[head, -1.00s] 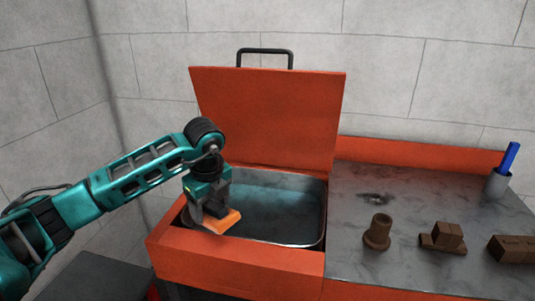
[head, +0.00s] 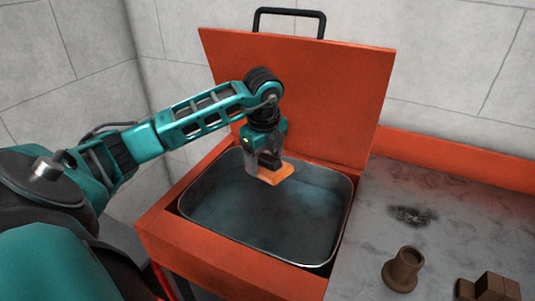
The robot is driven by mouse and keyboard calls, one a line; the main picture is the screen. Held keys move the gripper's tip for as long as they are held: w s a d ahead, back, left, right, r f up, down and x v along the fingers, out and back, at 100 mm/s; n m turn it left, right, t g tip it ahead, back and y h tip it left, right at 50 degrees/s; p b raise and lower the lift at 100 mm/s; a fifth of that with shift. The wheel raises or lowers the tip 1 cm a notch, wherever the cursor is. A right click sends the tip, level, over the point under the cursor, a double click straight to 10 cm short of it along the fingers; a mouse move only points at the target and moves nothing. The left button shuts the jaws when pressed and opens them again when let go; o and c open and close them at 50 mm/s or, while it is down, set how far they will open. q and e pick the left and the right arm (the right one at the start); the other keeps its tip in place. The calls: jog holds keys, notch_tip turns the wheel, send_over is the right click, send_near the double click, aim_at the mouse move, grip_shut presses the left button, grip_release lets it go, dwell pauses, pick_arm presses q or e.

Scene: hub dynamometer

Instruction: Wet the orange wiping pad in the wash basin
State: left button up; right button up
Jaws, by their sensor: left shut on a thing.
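The orange wiping pad (head: 279,176) is held in my left gripper (head: 266,170), which is shut on it. Gripper and pad are over the back middle part of the wash basin (head: 197,233). The basin is a grey metal tub with bluish liquid inside, set in an orange cabinet. The pad appears to be above the liquid, though I cannot tell the exact gap. My right gripper is not in view.
The raised orange lid (head: 330,90) with a black handle (head: 290,12) stands behind the basin. To the right, a grey worktop (head: 445,215) holds a brown flanged cylinder (head: 404,268) and brown blocks (head: 492,287). A dark stain (head: 410,215) marks the worktop.

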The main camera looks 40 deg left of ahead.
pick_arm(q)
notch_tip(320, 180, down, 10)
jog(key=b, duration=0.6)
jog(key=shift+r, duration=0.2)
dwell(0.4)
notch_tip(320, 180, up, 8)
jog(key=p, duration=0.6)
jog(key=shift+w+r, duration=0.1)
jog(key=shift+r, duration=0.1)
